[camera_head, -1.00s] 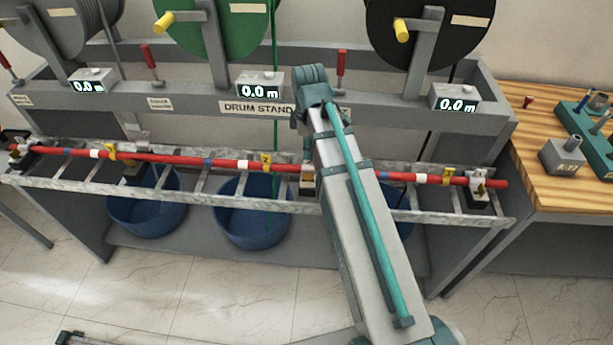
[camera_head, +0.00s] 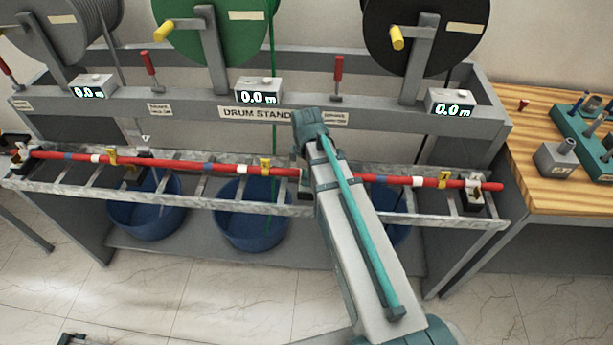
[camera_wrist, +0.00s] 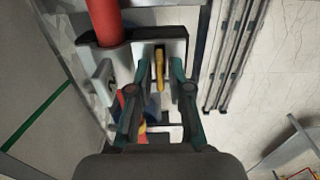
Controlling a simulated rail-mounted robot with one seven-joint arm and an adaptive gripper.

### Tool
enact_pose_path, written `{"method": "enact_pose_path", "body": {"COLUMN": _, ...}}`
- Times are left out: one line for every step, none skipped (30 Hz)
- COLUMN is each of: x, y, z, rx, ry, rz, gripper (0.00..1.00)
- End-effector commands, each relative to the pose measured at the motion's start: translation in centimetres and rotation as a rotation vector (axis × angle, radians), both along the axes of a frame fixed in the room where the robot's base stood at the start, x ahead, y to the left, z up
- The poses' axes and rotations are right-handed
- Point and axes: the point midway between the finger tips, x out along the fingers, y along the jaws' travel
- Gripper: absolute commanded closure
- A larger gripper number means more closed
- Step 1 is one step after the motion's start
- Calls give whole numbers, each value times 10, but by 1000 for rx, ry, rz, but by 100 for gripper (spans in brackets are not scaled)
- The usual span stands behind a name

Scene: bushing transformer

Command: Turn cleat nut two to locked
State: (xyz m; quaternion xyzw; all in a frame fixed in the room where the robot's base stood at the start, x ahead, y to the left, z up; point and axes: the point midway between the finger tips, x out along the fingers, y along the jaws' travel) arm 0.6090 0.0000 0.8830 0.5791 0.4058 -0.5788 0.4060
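In the wrist view a yellow cleat nut (camera_wrist: 159,70) stands upright on a pale cleat (camera_wrist: 174,46). My gripper (camera_wrist: 160,72) is open, with one teal finger on each side of the nut. I cannot tell whether either finger touches it. The red cable (camera_wrist: 104,20) runs into the cleat's left part. In the head view the red cable (camera_head: 225,169) lies along the rack, and my arm hides the gripper and most of the cleat behind it.
The metal ladder rack (camera_head: 100,188) spans the drum stand. Another cleat (camera_head: 472,190) holds the cable's right end. Yellow clips (camera_head: 265,166) sit along the cable. Blue tubs (camera_head: 250,225) stand below. A wooden bench (camera_head: 550,190) is at the right.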

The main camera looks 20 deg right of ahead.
Motion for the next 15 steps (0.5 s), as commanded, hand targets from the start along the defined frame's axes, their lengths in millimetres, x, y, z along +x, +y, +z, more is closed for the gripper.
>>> {"method": "enact_pose_path", "body": {"x": 0, "y": 0, "z": -2, "rx": 0, "ry": 1, "rz": 0, "gripper": 81}}
{"method": "enact_pose_path", "body": {"x": 0, "y": 0, "z": -3, "rx": 0, "ry": 1, "rz": 0, "gripper": 81}}
{"method": "enact_pose_path", "body": {"x": 0, "y": 0, "z": -4, "rx": 0, "ry": 1, "rz": 0, "gripper": 81}}
{"method": "enact_pose_path", "body": {"x": 0, "y": 0, "z": -5, "rx": 0, "ry": 1, "rz": 0, "gripper": 81}}
{"method": "enact_pose_path", "body": {"x": 0, "y": 0, "z": -5, "rx": 0, "ry": 1, "rz": 0, "gripper": 81}}
{"method": "enact_pose_path", "body": {"x": 0, "y": 0, "z": -5, "rx": 0, "ry": 1, "rz": 0, "gripper": 81}}
{"method": "enact_pose_path", "body": {"x": 0, "y": 0, "z": -5, "rx": 0, "ry": 0, "rz": 0, "gripper": 81}}
{"method": "enact_pose_path", "body": {"x": 0, "y": 0, "z": -5, "rx": 0, "ry": 0, "rz": 0, "gripper": 81}}
{"method": "enact_pose_path", "body": {"x": 0, "y": 0, "z": -5, "rx": 0, "ry": 0, "rz": 0, "gripper": 81}}
{"method": "enact_pose_path", "body": {"x": 0, "y": 0, "z": -5, "rx": 0, "ry": 0, "rz": 0, "gripper": 81}}
{"method": "enact_pose_path", "body": {"x": 0, "y": 0, "z": -5, "rx": 0, "ry": 0, "rz": 0, "gripper": 81}}
{"method": "enact_pose_path", "body": {"x": 0, "y": 0, "z": -5, "rx": 0, "ry": 0, "rz": 0, "gripper": 83}}
{"method": "enact_pose_path", "body": {"x": 0, "y": 0, "z": -5, "rx": 0, "ry": 0, "rz": 0, "gripper": 88}}
{"method": "enact_pose_path", "body": {"x": 0, "y": 0, "z": -5, "rx": 0, "ry": 0, "rz": 0, "gripper": 93}}
{"method": "enact_pose_path", "body": {"x": 0, "y": 0, "z": -5, "rx": 0, "ry": 0, "rz": 0, "gripper": 100}}
